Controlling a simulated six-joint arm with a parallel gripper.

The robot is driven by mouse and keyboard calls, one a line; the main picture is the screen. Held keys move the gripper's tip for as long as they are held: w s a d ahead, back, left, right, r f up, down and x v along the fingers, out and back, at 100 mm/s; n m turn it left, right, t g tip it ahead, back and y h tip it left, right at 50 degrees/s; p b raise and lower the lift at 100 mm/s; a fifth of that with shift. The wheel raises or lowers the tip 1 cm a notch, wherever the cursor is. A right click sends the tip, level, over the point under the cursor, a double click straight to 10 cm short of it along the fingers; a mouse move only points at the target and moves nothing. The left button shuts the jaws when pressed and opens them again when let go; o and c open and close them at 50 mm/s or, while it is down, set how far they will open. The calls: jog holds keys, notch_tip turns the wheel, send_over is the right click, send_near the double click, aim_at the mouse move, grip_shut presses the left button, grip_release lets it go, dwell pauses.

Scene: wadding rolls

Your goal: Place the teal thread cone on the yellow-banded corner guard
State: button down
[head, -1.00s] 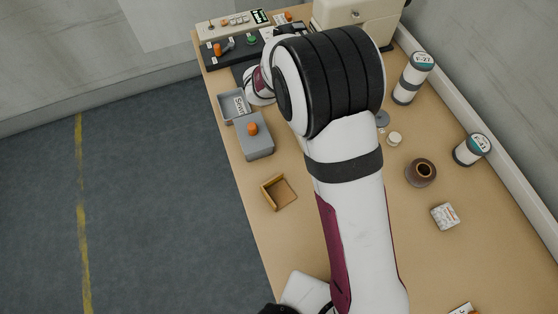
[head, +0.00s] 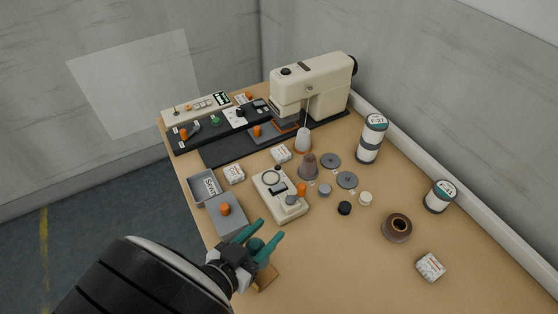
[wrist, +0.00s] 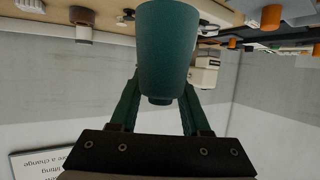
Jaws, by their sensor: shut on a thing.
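My gripper (head: 268,231) has teal fingers and is shut on the teal thread cone (head: 256,244). In the wrist view the cone (wrist: 167,45) fills the space between the fingers, its narrow end toward the gripper's base. In the head view the gripper holds it over the near left part of the table. A small tan, open corner piece with a yellowish edge, seemingly the corner guard (head: 267,280), lies by the gripper. The gripper and arm hide most of it, and I cannot tell the gap between cone and guard.
A grey box with an orange knob (head: 226,211) stands close to the gripper, with a grey tray (head: 203,189) behind it. A cream device (head: 268,188) lies farther back. A brown roll (head: 397,227) and a patterned box (head: 430,267) are at right. The front middle of the table is clear.

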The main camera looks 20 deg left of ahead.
send_over(260, 271)
jog(key=w+d, duration=0.1)
jog(key=w, duration=0.1)
notch_tip(260, 271, down, 10)
jog(key=shift+w, duration=0.15)
jog(key=shift+f, duration=0.1)
jog(key=shift+c, duration=1.8)
grip_release()
